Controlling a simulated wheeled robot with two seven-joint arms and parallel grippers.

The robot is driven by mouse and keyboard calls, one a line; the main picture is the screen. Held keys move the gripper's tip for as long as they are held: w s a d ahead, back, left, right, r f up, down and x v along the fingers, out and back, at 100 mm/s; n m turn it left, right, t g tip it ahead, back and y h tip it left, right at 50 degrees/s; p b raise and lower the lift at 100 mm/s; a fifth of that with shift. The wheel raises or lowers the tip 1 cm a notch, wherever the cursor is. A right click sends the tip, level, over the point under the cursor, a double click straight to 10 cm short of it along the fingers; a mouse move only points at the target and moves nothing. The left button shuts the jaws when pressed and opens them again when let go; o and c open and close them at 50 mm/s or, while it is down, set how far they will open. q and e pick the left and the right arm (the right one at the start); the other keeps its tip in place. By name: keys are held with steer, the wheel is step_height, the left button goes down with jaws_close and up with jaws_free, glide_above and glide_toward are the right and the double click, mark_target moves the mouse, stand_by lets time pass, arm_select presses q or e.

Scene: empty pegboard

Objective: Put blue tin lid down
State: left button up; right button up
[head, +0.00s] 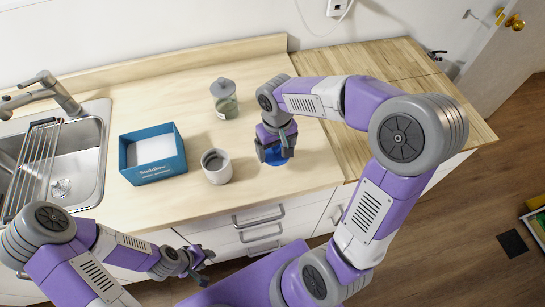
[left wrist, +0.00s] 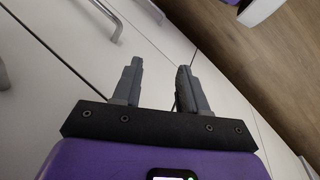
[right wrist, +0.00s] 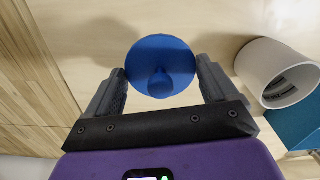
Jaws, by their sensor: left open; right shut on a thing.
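The blue tin lid (right wrist: 160,55) is a round disc with a small knob in the middle, seen in the right wrist view. My right gripper (right wrist: 161,70) is shut on it, with one finger at each side. In the head view the lid (head: 277,157) shows partly below my right gripper (head: 275,150), low over the pale countertop near its front edge. I cannot tell whether the lid touches the counter. My left gripper (head: 198,263) is open and empty in front of the drawers; its two fingers stand apart in the left wrist view (left wrist: 160,82).
A white cup (head: 217,167) stands left of my right gripper. A blue open box (head: 153,170) is farther left, beside the sink (head: 80,165). A glass jar with a grey lid (head: 223,100) stands behind. The wooden counter section (head: 330,60) to the right is mostly clear.

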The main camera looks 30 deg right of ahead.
mark_target(276, 160)
steer(key=shift+s+f, duration=0.15)
steer(key=shift+f, duration=0.55)
steer(key=shift+f+b, duration=0.65)
steer(key=shift+f, duration=2)
steer(key=shift+f, duration=0.2)
steer(key=o, duration=0.8)
steer(key=shift+r, duration=0.1)
